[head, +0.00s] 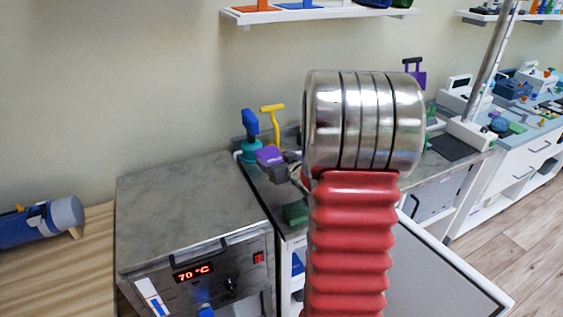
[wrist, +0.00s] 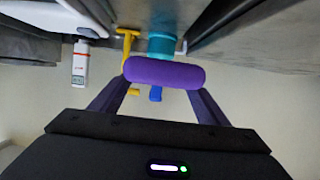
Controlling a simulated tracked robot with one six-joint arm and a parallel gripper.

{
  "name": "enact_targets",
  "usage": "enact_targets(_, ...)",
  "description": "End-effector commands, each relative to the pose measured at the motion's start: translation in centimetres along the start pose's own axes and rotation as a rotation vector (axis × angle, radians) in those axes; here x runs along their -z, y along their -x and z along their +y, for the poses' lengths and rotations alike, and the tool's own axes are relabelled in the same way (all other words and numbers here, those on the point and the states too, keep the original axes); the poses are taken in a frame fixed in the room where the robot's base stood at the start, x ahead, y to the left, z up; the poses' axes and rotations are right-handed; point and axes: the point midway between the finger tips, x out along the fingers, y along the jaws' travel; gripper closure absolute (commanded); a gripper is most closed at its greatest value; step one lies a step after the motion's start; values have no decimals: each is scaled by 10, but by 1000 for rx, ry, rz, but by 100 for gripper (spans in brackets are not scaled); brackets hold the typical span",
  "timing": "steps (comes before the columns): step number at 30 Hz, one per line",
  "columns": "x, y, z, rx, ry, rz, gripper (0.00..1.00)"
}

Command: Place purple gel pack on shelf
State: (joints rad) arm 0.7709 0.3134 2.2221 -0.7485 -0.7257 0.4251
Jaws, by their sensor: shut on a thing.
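The purple gel pack (wrist: 165,73) is a rounded purple bar in the wrist view, held crosswise between the two fingers of my gripper (wrist: 160,82). In the head view the purple pack (head: 269,156) shows above the counter behind the oven, at the end of my gripper (head: 283,166), which my arm partly hides. A white wall shelf (head: 330,14) runs along the top of the head view, with its upper side mostly cut off. Another white shelf (head: 500,17) is at the upper right. I cannot tell which shelf is meant.
A grey-topped heater (head: 190,205) reading 70 °C stands at left centre. A teal and blue bottle (head: 250,135) and a yellow tool (head: 272,120) stand by the wall near the pack. A blue roll (head: 40,222) lies on the wooden top at left. The wall above the heater is clear.

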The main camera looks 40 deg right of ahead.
Motion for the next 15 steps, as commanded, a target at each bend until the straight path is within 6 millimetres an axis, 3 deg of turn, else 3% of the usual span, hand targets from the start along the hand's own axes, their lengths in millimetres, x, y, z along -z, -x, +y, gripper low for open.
enact_targets(15,8,-20,-164,120,33,25,63)
